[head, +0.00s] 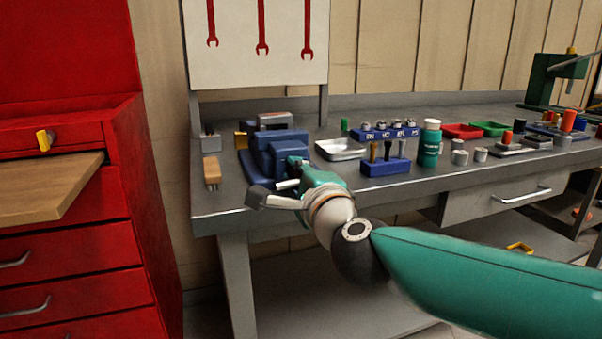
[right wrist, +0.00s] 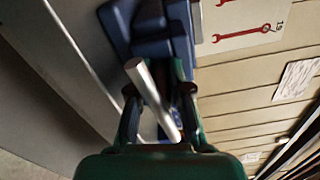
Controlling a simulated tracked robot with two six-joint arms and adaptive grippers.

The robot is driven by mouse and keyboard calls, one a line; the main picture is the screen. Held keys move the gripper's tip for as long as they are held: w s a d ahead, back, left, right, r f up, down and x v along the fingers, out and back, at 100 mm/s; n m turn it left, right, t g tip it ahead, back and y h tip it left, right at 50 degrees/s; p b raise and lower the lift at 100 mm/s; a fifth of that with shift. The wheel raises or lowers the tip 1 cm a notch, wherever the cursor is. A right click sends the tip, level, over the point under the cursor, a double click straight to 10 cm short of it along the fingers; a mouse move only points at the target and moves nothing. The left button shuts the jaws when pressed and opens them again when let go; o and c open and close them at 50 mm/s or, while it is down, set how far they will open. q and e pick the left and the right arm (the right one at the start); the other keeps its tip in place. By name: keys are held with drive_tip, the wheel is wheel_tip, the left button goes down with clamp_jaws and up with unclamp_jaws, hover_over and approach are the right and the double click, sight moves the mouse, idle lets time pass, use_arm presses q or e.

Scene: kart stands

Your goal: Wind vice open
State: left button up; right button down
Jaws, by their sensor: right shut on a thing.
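The blue vice (head: 270,152) stands on the grey bench near its left front edge. It also shows at the top of the right wrist view (right wrist: 150,30). My right gripper (head: 290,172) is at the front of the vice. In the right wrist view my right gripper (right wrist: 160,95) has its two dark fingers around the silver vice handle (right wrist: 148,90), which runs slanted between them. In the head view only a short light piece of the handle (head: 288,184) shows; the gripper hides the rest. My left gripper is not in view.
On the bench (head: 225,205), a wooden-backed brush (head: 211,170) lies left of the vice. A metal tray (head: 341,149), blue tool holder (head: 385,166) and green bottle (head: 429,143) stand to the right. A red cabinet (head: 75,220) with a wooden board (head: 50,180) is at left.

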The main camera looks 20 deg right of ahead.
drive_tip(key=c, duration=1.2)
unclamp_jaws()
drive_tip(key=shift+d+f, duration=0.1)
drive_tip(key=shift+f, duration=0.1)
drive_tip(key=shift+o, duration=0.5)
drive_tip(key=shift+w, duration=0.1)
drive_tip(key=shift+r, duration=0.1)
drive_tip(key=s, duration=1.2)
drive_tip(key=shift+d, duration=0.15)
